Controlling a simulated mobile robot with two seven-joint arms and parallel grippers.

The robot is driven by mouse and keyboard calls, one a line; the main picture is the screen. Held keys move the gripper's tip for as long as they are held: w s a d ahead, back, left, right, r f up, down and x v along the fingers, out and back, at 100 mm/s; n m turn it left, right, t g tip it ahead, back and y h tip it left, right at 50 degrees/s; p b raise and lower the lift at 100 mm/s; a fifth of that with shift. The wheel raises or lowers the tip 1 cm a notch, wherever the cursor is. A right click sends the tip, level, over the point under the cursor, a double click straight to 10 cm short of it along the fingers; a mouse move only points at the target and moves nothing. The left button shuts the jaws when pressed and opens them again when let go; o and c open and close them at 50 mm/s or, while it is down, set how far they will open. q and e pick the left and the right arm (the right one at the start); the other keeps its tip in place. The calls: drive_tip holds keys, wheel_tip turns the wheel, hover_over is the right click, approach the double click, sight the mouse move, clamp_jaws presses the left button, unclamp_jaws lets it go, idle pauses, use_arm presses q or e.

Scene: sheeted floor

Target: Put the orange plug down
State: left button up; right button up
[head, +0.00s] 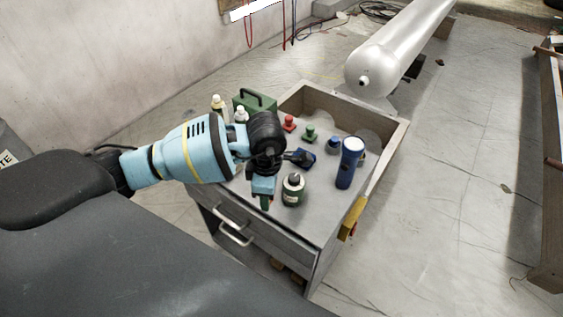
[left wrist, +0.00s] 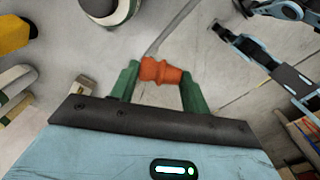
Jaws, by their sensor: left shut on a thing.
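My left gripper (left wrist: 160,85) is shut on the orange plug (left wrist: 160,71), with its two green fingers on either side of it. The plug lies sideways between the fingertips in the left wrist view. In the head view my left gripper (head: 264,200) points down at the near part of the grey cabinet top (head: 318,215), left of a dark bottle with a pale collar (head: 293,190). The plug is too small or hidden to make out there. I cannot tell whether it touches the top.
A red plug (head: 289,123), a green plug (head: 310,133) and a blue plug (head: 333,144) stand farther back. Behind are a green box (head: 255,102) and pale bottles (head: 219,107). The near right of the top is bare.

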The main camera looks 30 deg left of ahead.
drive_tip(key=r, duration=0.1)
drive_tip(key=w+r+p, duration=0.1)
drive_tip(key=r+p, duration=0.1)
drive_tip(key=shift+w+d+r+t, duration=0.1)
drive_tip(key=shift+w+d+t, duration=0.1)
drive_tip(key=shift+w+t, duration=0.15)
drive_tip(key=shift+c, duration=1)
use_arm(q)
drive_tip(key=s+d+m, duration=0.1)
drive_tip(key=s+m, duration=0.4)
drive_tip(key=m, duration=0.6)
drive_tip(key=s+d+f+m, duration=0.1)
drive_tip(key=s+m, duration=0.4)
drive_tip(key=m, duration=0.6)
drive_tip(key=shift+s+d, duration=0.3)
drive_tip(key=shift+s, duration=0.05)
